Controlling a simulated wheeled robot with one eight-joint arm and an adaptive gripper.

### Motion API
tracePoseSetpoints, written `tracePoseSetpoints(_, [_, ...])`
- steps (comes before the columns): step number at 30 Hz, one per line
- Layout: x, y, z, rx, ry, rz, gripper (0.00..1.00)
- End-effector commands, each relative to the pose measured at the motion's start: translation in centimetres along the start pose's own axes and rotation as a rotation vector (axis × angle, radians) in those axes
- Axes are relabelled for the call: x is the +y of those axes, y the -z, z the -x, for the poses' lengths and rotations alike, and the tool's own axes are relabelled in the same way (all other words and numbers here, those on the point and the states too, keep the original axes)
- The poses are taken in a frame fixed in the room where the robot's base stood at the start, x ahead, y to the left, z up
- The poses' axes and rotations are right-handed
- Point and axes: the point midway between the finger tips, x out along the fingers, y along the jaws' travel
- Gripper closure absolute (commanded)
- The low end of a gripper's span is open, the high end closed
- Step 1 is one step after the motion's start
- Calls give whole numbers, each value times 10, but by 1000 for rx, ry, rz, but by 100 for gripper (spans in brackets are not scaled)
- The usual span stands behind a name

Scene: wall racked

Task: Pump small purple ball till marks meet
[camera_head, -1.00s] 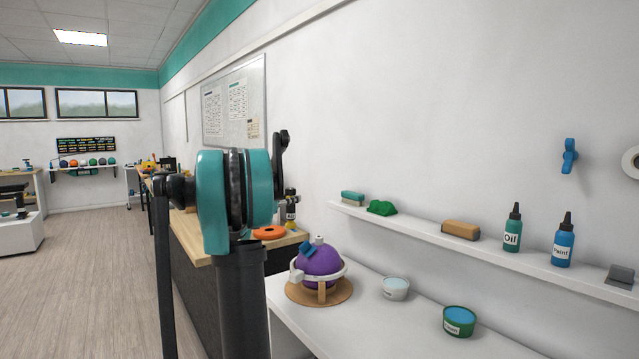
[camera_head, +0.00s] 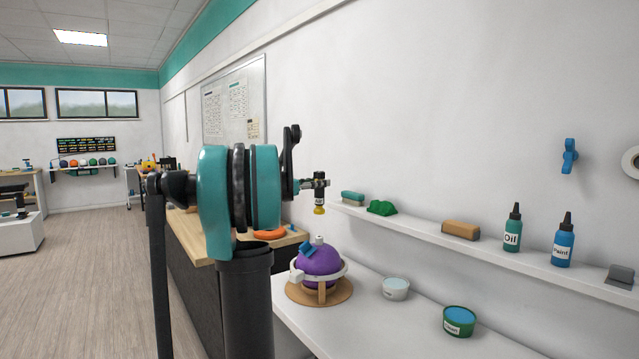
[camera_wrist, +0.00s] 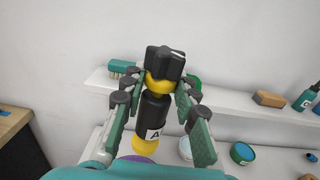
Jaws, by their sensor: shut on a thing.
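The small purple ball (camera_head: 319,262) sits in a white ring holder on a round brown base, with a blue piece and a small white piece on its top. In the wrist view only a sliver of purple (camera_wrist: 133,158) shows at the bottom. My gripper (camera_wrist: 158,88) is shut on a black and yellow pump (camera_wrist: 152,115) with a black knob on top and a partly hidden white label. In the head view the pump (camera_head: 319,195) hangs upright in the air above the ball, apart from it. I cannot make out any marks.
The ball stands on a white bench (camera_head: 410,320) beside a white tub (camera_head: 396,288) and a green tub (camera_head: 459,321). Above, a wall shelf (camera_head: 410,227) holds a brush, a green item, a tan block and bottles. An orange disc (camera_head: 269,234) lies on the wooden counter.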

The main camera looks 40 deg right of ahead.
Motion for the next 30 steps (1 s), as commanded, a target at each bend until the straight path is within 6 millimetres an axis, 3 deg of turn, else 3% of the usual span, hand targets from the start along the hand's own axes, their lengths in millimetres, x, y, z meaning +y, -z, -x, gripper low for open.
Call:
tracePoseSetpoints(18, [0, 54, 0, -1, -1, 0, 100])
tracePoseSetpoints(30, [0, 73, 0, -1, -1, 0, 100])
